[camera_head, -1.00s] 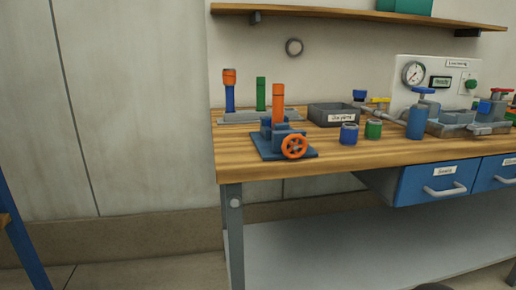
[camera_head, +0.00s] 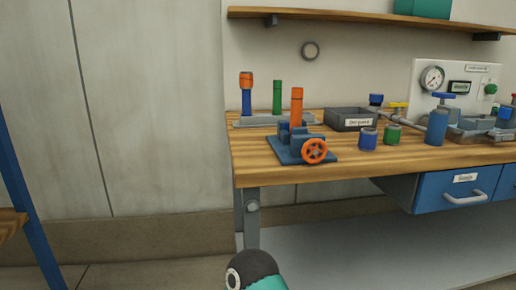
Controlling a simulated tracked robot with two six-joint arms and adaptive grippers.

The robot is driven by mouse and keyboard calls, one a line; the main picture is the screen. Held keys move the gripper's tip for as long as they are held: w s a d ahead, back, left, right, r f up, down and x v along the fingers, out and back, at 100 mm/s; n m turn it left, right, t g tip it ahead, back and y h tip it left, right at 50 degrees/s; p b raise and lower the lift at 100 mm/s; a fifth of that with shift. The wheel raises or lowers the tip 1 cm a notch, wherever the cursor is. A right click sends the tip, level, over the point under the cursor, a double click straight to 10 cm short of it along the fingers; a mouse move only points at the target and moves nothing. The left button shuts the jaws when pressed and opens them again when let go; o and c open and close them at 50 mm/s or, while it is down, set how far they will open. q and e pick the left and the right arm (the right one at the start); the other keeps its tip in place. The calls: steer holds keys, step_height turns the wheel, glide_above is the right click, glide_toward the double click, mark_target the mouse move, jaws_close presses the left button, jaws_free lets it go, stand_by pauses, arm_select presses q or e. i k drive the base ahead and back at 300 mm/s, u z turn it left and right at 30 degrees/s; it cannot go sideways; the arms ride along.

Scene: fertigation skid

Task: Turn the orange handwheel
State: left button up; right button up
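The orange handwheel (camera_head: 314,151) is a small spoked wheel on the front of a blue vise-like fixture (camera_head: 292,140). The fixture stands near the left front edge of the wooden workbench (camera_head: 270,174). An orange cylinder (camera_head: 296,106) stands upright in the fixture, above and left of the wheel. Neither of my grippers is in view. A dark rounded part with a teal section, seemingly part of my arm, shows at the bottom edge, below the bench top and well apart from the wheel.
Behind the fixture, a grey rack (camera_head: 262,121) holds upright coloured cylinders. A grey labelled tray (camera_head: 349,119), a blue cup (camera_head: 368,139) and a green cup (camera_head: 392,134) stand to the right. Pipes and valves fill the bench's right. A shelf (camera_head: 380,22) hangs above. Floor at left is clear.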

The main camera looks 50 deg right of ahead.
mark_target(314, 150)
steer(key=u, duration=0.05)
steer(key=k, duration=1.5)
steer(key=z, duration=0.8)
steer(key=i, duration=0.85)
steer(key=z, duration=0.05)
